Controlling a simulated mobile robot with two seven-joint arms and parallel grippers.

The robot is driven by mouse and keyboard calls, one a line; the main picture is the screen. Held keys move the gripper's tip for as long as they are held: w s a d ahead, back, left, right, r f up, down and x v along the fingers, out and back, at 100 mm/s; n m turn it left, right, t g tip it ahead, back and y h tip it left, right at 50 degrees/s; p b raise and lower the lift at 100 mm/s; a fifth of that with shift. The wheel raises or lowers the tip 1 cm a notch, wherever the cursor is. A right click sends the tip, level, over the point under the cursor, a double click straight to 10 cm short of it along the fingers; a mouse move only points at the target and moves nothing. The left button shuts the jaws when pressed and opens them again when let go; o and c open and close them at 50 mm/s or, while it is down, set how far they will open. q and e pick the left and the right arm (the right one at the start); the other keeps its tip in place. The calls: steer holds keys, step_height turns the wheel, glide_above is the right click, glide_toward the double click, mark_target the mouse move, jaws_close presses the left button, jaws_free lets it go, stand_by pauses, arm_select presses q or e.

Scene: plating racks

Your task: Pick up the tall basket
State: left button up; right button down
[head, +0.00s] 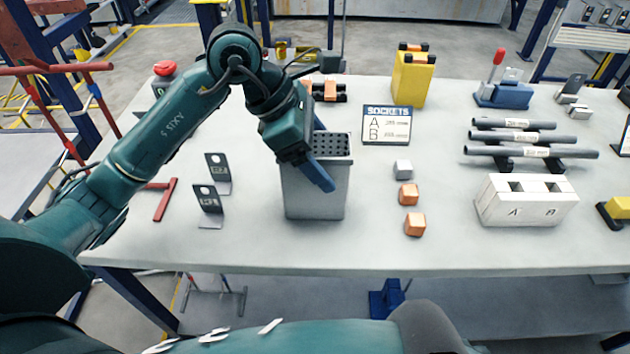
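The tall basket (316,198) is a grey upright container standing on the table, left of the middle in the head view. Its top (335,145) is dark and perforated. My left gripper (324,152) is at the basket's upper left. One blue finger slants down across the front of the basket, and part of the other shows behind its top. The fingers are apart, with the basket's upper part between them. I cannot tell whether either finger touches it. The gripper body hides the basket's upper left corner. My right gripper is not in view.
On the table (350,250), dark brackets (209,200) stand left of the basket. Small cubes (415,223), a sockets sign (387,124) and a white block (526,202) are to the right. A yellow container (412,78) stands behind. The table's front strip is clear.

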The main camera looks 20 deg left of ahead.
arm_select(q)
steer(key=c, duration=1.3)
